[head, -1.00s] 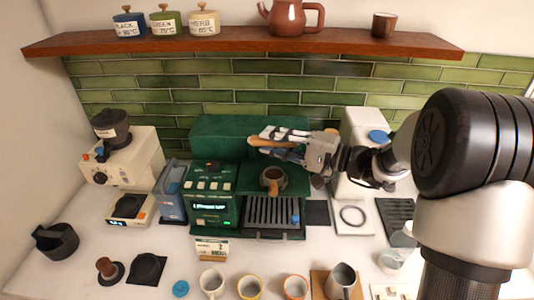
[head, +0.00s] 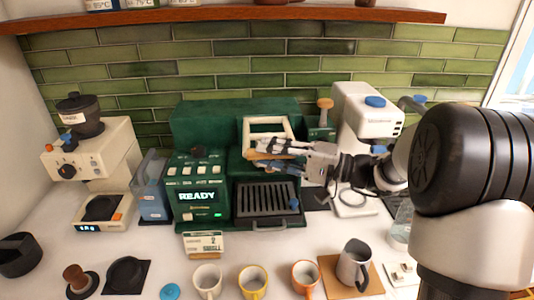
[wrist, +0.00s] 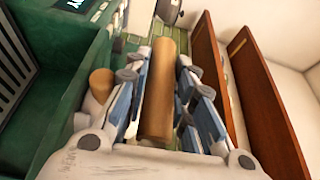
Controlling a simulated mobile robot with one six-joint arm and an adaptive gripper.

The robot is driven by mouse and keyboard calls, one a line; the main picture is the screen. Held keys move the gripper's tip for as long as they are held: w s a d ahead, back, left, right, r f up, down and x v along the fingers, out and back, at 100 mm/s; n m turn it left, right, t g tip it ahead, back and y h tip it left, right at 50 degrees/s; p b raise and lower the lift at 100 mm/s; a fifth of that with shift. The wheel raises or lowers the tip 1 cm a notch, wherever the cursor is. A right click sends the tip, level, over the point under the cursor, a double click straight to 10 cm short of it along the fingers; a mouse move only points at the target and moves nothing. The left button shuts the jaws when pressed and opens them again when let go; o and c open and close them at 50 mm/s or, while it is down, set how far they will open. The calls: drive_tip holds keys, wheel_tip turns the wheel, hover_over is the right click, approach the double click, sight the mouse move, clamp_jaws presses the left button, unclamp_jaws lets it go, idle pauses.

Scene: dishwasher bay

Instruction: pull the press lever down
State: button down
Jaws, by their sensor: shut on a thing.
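The press lever is a pale U-shaped frame (head: 268,126) with a wooden crossbar (wrist: 158,92), on the dark green machine (head: 205,122). In the head view the frame slopes down the machine's front to the bar, which is mostly behind my fingers. My gripper (head: 264,156) reaches in from the right and is shut on the wooden bar. In the wrist view the bar lies lengthwise between my two fingers (wrist: 158,100). The brewing cup under the lever is hidden by my gripper in the head view.
The drip tray (head: 240,222) lies below my gripper. A white machine with a blue cap (head: 374,101) stands close on the right, beside my wrist. Cups and a metal jug (head: 353,265) stand along the front. A wooden shelf (head: 220,16) runs above.

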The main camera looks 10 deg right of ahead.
drive_tip(key=shift+f, duration=0.5)
drive_tip(key=c, duration=1.4)
unclamp_jaws()
drive_tip(key=shift+o, duration=0.2)
drive_tip(key=shift+r, duration=0.1)
drive_tip(key=v, duration=0.8)
